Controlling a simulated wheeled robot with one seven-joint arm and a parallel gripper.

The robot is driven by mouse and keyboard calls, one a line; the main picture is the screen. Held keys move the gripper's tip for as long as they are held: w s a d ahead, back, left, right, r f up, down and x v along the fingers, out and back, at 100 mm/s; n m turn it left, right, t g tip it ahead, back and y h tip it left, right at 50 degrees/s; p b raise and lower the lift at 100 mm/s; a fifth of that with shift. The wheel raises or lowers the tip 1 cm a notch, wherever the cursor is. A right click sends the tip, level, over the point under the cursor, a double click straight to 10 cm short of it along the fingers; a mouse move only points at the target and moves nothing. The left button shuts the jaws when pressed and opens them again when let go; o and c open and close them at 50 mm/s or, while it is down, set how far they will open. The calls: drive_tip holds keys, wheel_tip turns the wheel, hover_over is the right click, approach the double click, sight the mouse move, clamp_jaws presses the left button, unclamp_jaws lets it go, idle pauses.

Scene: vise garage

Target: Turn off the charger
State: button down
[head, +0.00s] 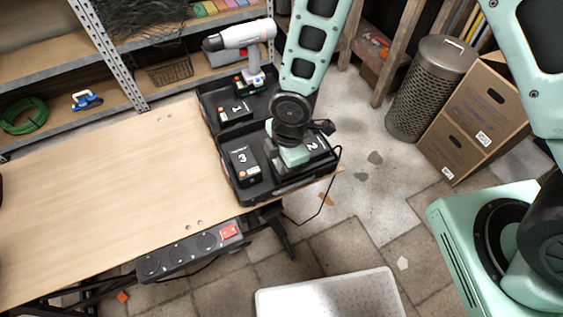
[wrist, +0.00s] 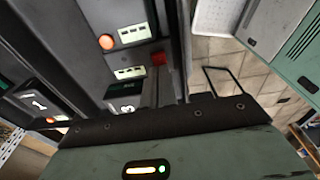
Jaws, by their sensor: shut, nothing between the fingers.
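The charger is a black tray-like unit (head: 262,192) on the right end of the workbench, with bays marked 1, 2 and 3. In the wrist view its dark surface fills the left side, with an orange round part (wrist: 107,42) and light panels. My gripper (wrist: 157,92) is shut and empty, pointing down at the charger. A small red part (wrist: 158,58) shows just beyond the fingertips; I cannot tell whether they touch it. In the head view my wrist hides the fingers and part of bay 2. A white drill (head: 240,36) stands at the charger's back.
A power strip (head: 190,252) with a red switch (head: 229,232) hangs on the bench's front edge. A black cable (head: 322,200) loops off the charger's right side. The workbench (head: 110,190) is clear on the left. Boxes (head: 470,115) and a grey bin (head: 430,88) stand right.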

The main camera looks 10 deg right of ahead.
drive_tip(key=shift+s+d+f, duration=0.15)
drive_tip(key=shift+d+f, duration=0.3)
drive_tip(key=shift+d, duration=0.3)
drive_tip(key=r+p, duration=0.2)
drive_tip(key=r, duration=0.1)
drive_tip(key=r+p, duration=0.2)
drive_tip(key=shift+w+a, duration=0.2)
drive_tip(key=shift+a, duration=0.2)
wheel_tip(320, 180, up, 10)
drive_tip(key=shift+w, duration=0.1)
